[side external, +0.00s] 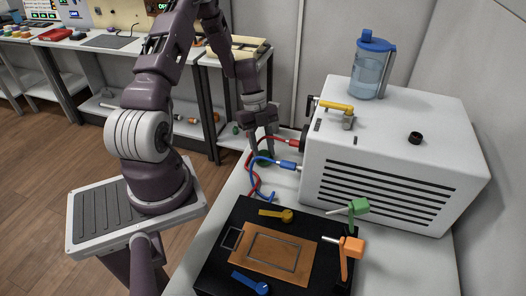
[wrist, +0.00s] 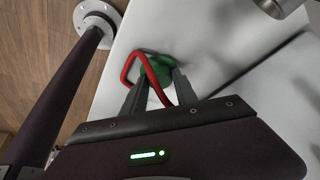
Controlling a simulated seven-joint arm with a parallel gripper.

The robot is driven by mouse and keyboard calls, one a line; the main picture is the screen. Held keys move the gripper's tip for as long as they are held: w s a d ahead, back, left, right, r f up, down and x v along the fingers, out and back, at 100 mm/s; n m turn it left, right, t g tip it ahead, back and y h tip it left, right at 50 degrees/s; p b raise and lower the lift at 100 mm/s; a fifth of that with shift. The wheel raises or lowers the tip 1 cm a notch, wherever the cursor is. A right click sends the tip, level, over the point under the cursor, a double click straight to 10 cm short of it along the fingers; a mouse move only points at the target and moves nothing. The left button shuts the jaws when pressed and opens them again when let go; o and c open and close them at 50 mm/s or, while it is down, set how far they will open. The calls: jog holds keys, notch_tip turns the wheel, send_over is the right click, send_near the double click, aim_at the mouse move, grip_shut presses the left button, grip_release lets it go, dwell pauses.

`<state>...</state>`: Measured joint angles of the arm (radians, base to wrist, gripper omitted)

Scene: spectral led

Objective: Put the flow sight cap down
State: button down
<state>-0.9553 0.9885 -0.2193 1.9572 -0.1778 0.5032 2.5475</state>
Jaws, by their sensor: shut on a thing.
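A round green cap (wrist: 157,66), which I take for the flow sight cap, is between my fingertips in the wrist view. My gripper (wrist: 153,82) is shut on it. In the side view my gripper (side external: 262,150) points down at the bench left of the white machine, and the green cap (side external: 264,158) shows at its fingertips. The cap is low over the bench; I cannot tell whether it touches the surface. A red hose (wrist: 128,66) loops across in front of the cap in the wrist view and hides part of it.
The white machine (side external: 385,190) stands close on the right, with a blue-lidded jug (side external: 369,72) and a small black cap (side external: 415,138) on top. Red and blue hoses (side external: 258,188) lie beside my gripper. A black mat (side external: 215,278) with tools and clamps covers the bench front.

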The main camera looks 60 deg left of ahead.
jog(key=shift+f, duration=0.35)
jog(key=shift+f, duration=0.1)
jog(key=c, duration=1)
grip_release()
jog(key=shift+o, duration=0.2)
